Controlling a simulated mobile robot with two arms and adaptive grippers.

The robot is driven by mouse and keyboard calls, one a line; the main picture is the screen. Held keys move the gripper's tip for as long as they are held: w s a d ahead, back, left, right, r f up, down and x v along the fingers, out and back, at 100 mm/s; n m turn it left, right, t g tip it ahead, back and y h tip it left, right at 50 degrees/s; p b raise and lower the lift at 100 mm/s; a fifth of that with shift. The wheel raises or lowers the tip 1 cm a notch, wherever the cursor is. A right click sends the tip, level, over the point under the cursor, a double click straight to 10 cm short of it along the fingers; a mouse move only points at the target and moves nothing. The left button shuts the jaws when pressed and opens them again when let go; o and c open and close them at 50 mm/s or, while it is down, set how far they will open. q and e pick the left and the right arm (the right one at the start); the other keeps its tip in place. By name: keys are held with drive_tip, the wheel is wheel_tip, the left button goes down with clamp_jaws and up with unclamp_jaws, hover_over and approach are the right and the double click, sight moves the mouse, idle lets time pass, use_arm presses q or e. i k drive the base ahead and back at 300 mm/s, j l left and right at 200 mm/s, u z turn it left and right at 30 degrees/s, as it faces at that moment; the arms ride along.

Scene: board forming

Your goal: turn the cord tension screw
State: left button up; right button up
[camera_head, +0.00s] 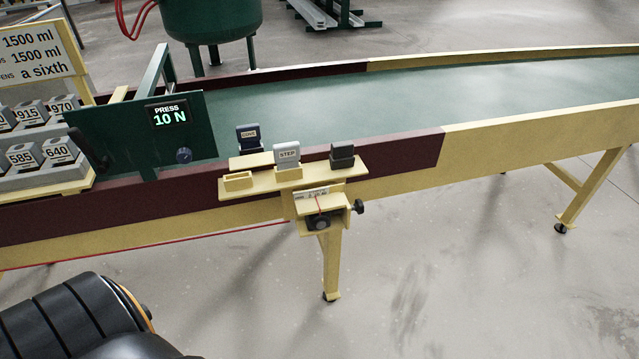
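A small yellow bracket (321,202) hangs on the near side of the conveyor frame, above a leg. A black knob (358,206) sticks out of its right side and looks like the tension screw. A dark round part (318,224) sits under the bracket's small scale plate (312,194), whose markings are too small to read. A thin red cord (200,236) runs from the lower left to the bracket, with a short red line crossing the plate. Neither gripper shows. Nothing is seen touching the knob.
A yellow shelf (262,183) above the bracket carries a grey block marked STEP (287,154) and a dark block (342,154). A dark blue block (248,138) stands behind. A green press panel (125,140) reads 10 N. My black arm part (75,320) fills the lower left. Floor in front is clear.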

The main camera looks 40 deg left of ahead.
sight(358, 206)
drive_tip(key=i+l+u, duration=0.25)
drive_tip(key=u, duration=0.15)
drive_tip(key=i+l+u, duration=0.2)
drive_tip(key=u, duration=0.2)
drive_tip(key=i+l+u, duration=0.15)
drive_tip(key=l+u, duration=0.65)
drive_tip(key=i+l+u, duration=0.1)
drive_tip(key=l+u, duration=0.3)
drive_tip(key=l, duration=0.15)
